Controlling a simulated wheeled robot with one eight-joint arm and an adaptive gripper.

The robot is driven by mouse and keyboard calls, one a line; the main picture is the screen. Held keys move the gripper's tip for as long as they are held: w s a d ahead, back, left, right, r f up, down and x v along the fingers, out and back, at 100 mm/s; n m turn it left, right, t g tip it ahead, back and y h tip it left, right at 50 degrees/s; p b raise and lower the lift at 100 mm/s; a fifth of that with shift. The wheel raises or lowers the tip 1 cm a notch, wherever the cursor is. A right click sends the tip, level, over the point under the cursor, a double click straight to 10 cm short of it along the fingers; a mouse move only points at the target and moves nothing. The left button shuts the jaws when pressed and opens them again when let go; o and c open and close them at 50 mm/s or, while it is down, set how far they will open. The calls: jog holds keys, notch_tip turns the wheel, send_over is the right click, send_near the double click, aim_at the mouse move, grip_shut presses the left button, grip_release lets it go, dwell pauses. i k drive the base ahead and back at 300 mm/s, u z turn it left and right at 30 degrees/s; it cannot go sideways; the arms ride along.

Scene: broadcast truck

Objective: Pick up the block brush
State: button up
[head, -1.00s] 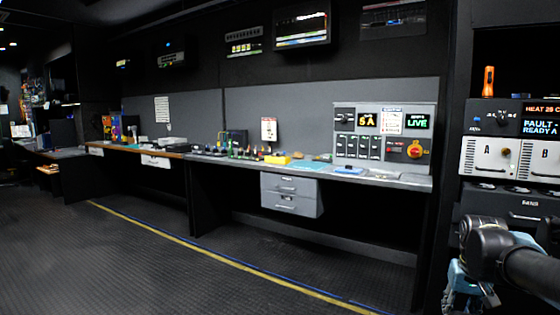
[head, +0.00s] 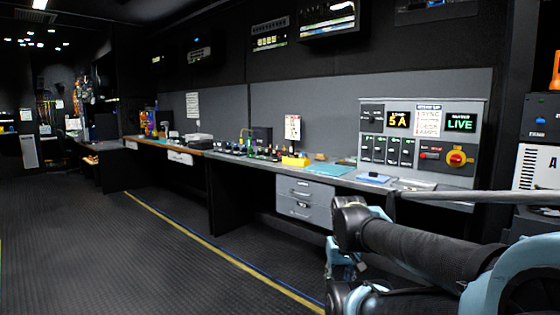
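I cannot make out a block brush for certain. A small brownish item (head: 320,157) lies at the back of the long grey desk (head: 400,180), right of a yellow box (head: 295,161); it is too small to tell whether it is the brush. My arm crosses the lower right of the head view. What looks like my gripper (head: 342,266) hangs below the arm's end, in front of the desk and well apart from the items on it. Its fingers are too unclear to tell open from shut.
The desk holds a teal mat (head: 325,169), a blue item (head: 372,178) and a control panel (head: 418,138). Grey drawers (head: 304,196) hang under it. A white sign (head: 292,127) stands behind the yellow box. The dark floor (head: 110,260) at left is clear.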

aim_at(320, 156)
jog(key=u, duration=0.1)
jog(key=i, duration=1.45)
jog(key=z, duration=0.2)
